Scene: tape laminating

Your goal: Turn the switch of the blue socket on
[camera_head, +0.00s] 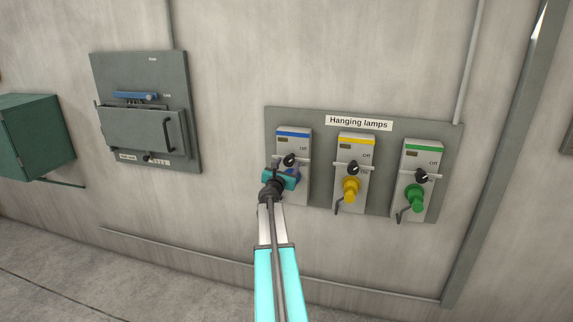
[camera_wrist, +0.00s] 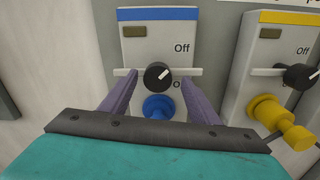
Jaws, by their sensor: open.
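The blue socket (camera_head: 295,142) is the left one of three on a grey panel labelled "Hanging lamps". Its black rotary switch (camera_head: 290,160) shows clearly in the wrist view (camera_wrist: 158,75), with a white mark pointing up and right toward "Off". The round blue plug outlet (camera_wrist: 158,107) sits just below the switch. My gripper (camera_head: 287,168) is at the front of this socket. In the wrist view my gripper (camera_wrist: 160,85) is open, with one purple finger on each side of the switch. I cannot tell whether the fingers touch it.
The yellow socket (camera_head: 354,160) with a yellow plug and the green socket (camera_head: 420,165) with a green plug are to the right. A grey switch box (camera_head: 145,130) and a green cabinet (camera_head: 35,135) are on the wall at left.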

